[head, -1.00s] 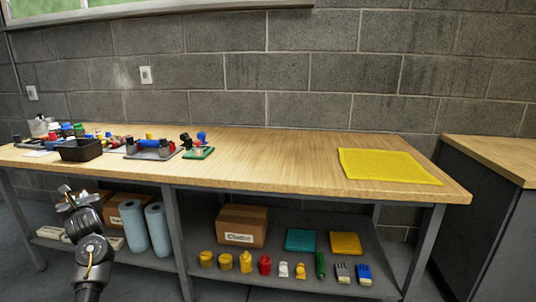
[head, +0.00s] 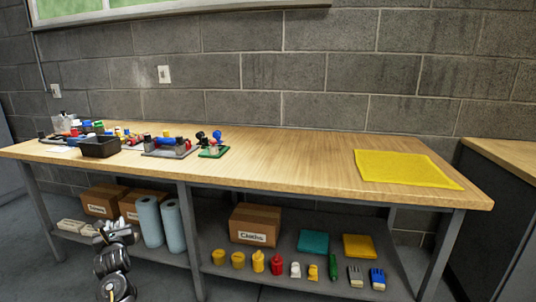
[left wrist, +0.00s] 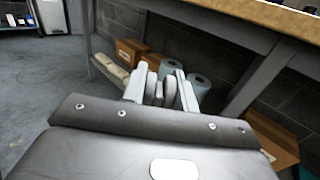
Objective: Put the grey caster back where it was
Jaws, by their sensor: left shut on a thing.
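My left gripper (head: 116,232) is low in front of the bench's left half, near the lower shelf. In the left wrist view its two pale fingers (left wrist: 158,86) are shut on the grey caster (left wrist: 169,93), which shows as two rounded grey discs side by side between them. In the head view the caster is too small to tell from the gripper. My right gripper is in neither view.
The wooden bench (head: 300,165) has a black bin (head: 100,147), several small parts and a yellow mat (head: 408,169). Its lower shelf bears blue rolls (head: 149,221), a carton (head: 254,225), a teal pad (head: 313,242), a yellow pad (head: 359,246) and several bottles and brushes. The bench's middle is clear.

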